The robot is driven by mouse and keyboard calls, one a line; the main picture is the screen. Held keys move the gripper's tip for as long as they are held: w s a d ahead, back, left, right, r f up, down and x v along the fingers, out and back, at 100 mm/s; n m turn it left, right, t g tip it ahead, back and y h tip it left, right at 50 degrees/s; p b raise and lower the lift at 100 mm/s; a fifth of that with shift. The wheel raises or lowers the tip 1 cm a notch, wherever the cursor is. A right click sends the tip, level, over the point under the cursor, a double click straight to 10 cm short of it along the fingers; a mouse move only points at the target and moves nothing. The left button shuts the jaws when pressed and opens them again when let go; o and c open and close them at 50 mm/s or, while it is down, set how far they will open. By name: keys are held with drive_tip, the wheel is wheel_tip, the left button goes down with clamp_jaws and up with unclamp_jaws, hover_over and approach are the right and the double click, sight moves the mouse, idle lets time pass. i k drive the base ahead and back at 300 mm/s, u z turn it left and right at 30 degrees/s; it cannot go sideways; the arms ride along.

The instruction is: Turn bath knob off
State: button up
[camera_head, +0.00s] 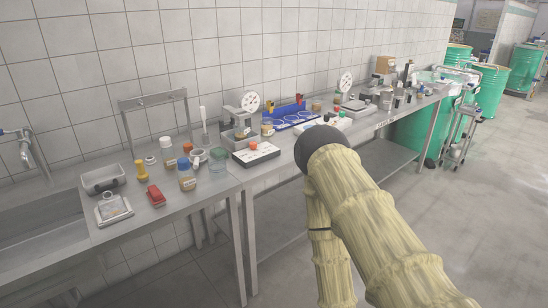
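No part is clearly recognisable as the bath knob. A white box with a dark front (257,155) stands near the bench's front edge, with a small orange-red piece (253,146) on top. I cannot tell if that piece is a knob. Behind it stands a grey open-topped unit (238,134), which may be the bath; no knob can be made out on it. My arm, in a beige sleeve, rises from the lower right to a dark joint and bends down again. My gripper is not in view.
A steel bench (205,195) runs along the tiled wall, with a sink (40,225) at left. My arm hides part of the bench front. Green drums (490,85) stand at right; the floor (480,200) there is clear.

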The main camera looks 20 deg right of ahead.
sight(252, 145)
drive_tip(key=z, duration=0.5)
drive_tip(key=i, duration=0.85)
drive_tip(key=u, duration=0.4)
